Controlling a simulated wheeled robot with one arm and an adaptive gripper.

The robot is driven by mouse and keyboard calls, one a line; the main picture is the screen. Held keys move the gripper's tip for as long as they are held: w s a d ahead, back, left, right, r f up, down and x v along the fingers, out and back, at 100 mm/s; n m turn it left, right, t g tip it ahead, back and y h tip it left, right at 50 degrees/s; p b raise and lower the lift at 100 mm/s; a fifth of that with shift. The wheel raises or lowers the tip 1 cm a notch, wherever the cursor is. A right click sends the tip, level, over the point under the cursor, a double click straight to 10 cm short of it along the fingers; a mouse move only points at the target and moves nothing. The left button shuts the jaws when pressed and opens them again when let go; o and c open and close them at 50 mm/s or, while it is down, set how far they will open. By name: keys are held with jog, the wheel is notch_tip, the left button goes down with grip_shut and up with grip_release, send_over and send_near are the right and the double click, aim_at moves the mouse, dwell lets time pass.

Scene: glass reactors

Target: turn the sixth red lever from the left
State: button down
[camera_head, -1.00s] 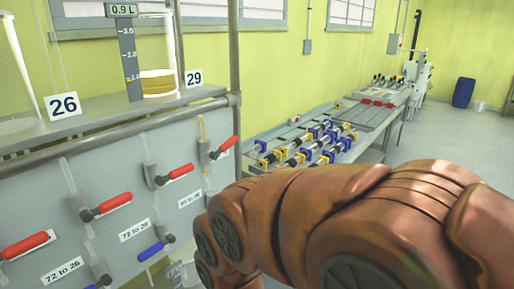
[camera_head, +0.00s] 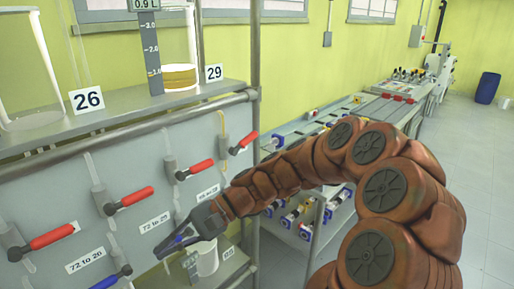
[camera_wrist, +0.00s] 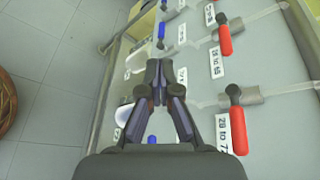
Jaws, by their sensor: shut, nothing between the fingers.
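Several red levers are on the grey panel in the head view: one at the left (camera_head: 50,237), one beside it (camera_head: 132,197), another (camera_head: 195,170) and the rightmost (camera_head: 244,143). The row runs out of view at left, so I cannot tell which is sixth. My gripper (camera_head: 168,252) is shut and empty, low before the panel and below the red levers. In the wrist view its fingertips (camera_wrist: 158,68) meet over the panel. There, red levers (camera_wrist: 237,130), (camera_wrist: 224,40) lie to its right, apart from it.
A blue lever (camera_head: 112,276) sits low on the panel; another (camera_wrist: 161,36) is beyond my fingertips in the wrist view. A white beaker (camera_head: 205,258) stands below the panel. Glass vessels stand on the shelf above.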

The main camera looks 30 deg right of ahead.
jog(key=w+d+r+m+t+y, duration=0.2)
jog(key=w+d+m+t, duration=0.35)
jog(key=w+d, duration=0.4)
jog(key=m+t+h+p, duration=0.2)
jog(key=m+t+h, duration=0.8)
jog(key=m+t, duration=0.5)
send_near(244, 143)
jog(key=s+d+f, duration=0.3)
jog(key=d+f, duration=0.3)
jog(key=s+a+r+p+x, duration=0.1)
jog(key=p+x, duration=0.3)
jog(key=x, duration=0.9)
jog(key=shift+r+g+p, duration=0.35)
jog(key=shift+r+g, duration=0.1)
jog(key=shift+r, duration=0.1)
jog(key=shift+w+y+b, duration=0.1)
jog(key=shift+y+b, duration=0.25)
jog(key=shift+y, duration=0.05)
